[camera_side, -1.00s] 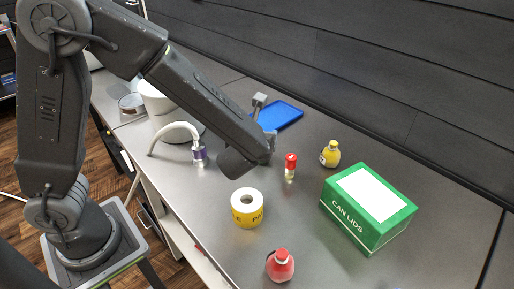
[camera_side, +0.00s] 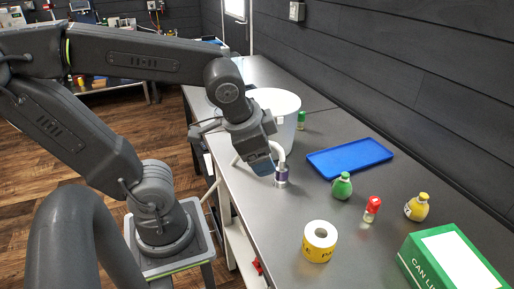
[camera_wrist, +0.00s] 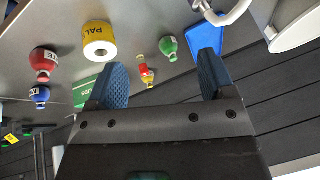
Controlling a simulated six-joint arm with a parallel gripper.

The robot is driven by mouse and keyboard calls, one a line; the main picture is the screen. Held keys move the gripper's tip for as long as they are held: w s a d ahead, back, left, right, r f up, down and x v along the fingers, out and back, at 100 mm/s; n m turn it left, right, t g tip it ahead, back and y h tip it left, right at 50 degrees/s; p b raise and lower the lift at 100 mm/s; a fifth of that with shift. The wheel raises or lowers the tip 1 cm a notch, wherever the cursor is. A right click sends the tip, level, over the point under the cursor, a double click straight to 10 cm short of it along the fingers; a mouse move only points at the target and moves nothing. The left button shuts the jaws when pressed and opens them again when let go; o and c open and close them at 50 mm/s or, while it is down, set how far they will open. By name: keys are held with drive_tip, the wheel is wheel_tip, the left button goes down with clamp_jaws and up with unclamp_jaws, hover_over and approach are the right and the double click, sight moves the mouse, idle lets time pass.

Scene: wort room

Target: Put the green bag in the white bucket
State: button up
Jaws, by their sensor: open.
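The green bag (camera_side: 341,187) is a small rounded bag with a tied top, upright on the grey table in the side view, in front of the blue tray. It also shows in the wrist view (camera_wrist: 168,46), beyond the fingers. The white bucket (camera_side: 286,112) stands farther back on the table, partly hidden behind my arm. Part of a white vessel that looks like it shows at the right of the wrist view (camera_wrist: 296,28). My gripper (camera_side: 262,167) is open and empty above the table's near edge, left of the green bag and in front of the bucket. Its blue fingers are apart in the wrist view (camera_wrist: 161,76).
A hose with a purple collar (camera_side: 281,177) stands just beside my gripper. The blue tray (camera_side: 348,158) lies behind the green bag. A yellow tape roll (camera_side: 319,242), red-capped bottle (camera_side: 372,208), yellow bag (camera_side: 417,207) and green box (camera_side: 450,262) are at the right.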

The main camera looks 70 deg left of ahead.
drive_tip(key=shift+o, duration=0.4)
drive_tip(key=n, duration=0.1)
drive_tip(key=s+d+r+n+h, duration=0.1)
drive_tip(key=shift+s+d+r+n+t+h, duration=0.2)
drive_tip(key=shift+d+r+n+t+h, duration=0.1)
drive_tip(key=shift+n+t, duration=0.1)
drive_tip(key=m+g+y, duration=0.4)
drive_tip(key=m, duration=1.7)
hover_over(342, 184)
drive_tip(key=d, duration=0.3)
wheel_tip(342, 184, down, 6)
drive_tip(key=x, duration=0.8)
drive_tip(key=shift+f, duration=0.2)
drive_tip(key=shift+x, duration=2.6)
drive_tip(key=shift+s, duration=0.1)
drive_tip(key=c, duration=1.1)
